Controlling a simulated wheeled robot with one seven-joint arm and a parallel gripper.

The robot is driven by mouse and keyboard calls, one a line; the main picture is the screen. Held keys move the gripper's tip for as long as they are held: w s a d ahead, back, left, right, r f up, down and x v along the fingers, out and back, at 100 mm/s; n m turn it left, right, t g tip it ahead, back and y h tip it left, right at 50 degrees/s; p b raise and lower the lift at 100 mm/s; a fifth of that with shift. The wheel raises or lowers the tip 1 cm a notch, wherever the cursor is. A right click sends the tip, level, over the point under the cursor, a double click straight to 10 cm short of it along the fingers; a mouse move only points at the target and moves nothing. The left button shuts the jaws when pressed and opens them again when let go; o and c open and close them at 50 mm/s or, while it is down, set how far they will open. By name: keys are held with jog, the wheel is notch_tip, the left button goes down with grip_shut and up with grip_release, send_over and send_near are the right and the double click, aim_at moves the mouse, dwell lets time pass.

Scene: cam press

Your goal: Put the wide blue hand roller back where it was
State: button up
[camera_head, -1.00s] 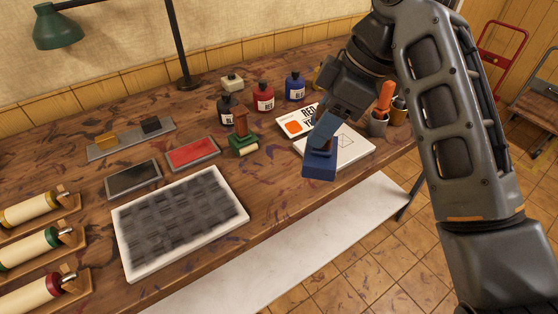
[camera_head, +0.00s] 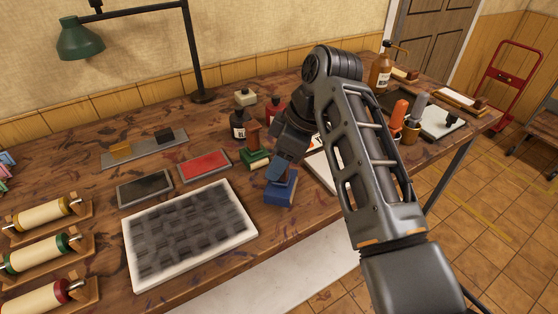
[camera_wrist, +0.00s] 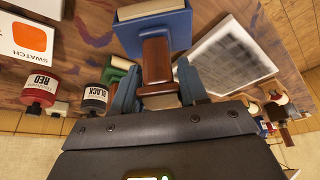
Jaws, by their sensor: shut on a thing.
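The wide blue hand roller (camera_head: 280,191) is a blue frame with a brown handle. In the wrist view its blue body (camera_wrist: 150,32) points away from me, with a pale roller band along its far edge. My gripper (camera_wrist: 158,84) is shut on the brown handle, one finger on each side; in the head view my gripper (camera_head: 279,167) is above the roller. The roller is just right of the inked white slab's right corner, near the table's front. I cannot tell whether it touches the table. A smaller green hand roller (camera_head: 256,160) stands behind it.
The white-rimmed slab (camera_head: 130,256) lies left, with a red pad (camera_head: 204,165) and a dark pad (camera_head: 145,189) behind. Ink bottles (camera_head: 238,124) stand at the back. Cream rollers (camera_head: 42,215) on wooden stands fill the far left. My arm hides part of a white pad (camera_head: 322,170).

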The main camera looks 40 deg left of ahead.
jog(key=shift+f, duration=0.5)
jog(key=shift+f, duration=0.1)
jog(key=o, duration=1.2)
jog(key=shift+f, duration=0.1)
jog(key=b+v, duration=0.1)
jog(key=v, duration=1.1)
jog(key=shift+d, duration=0.1)
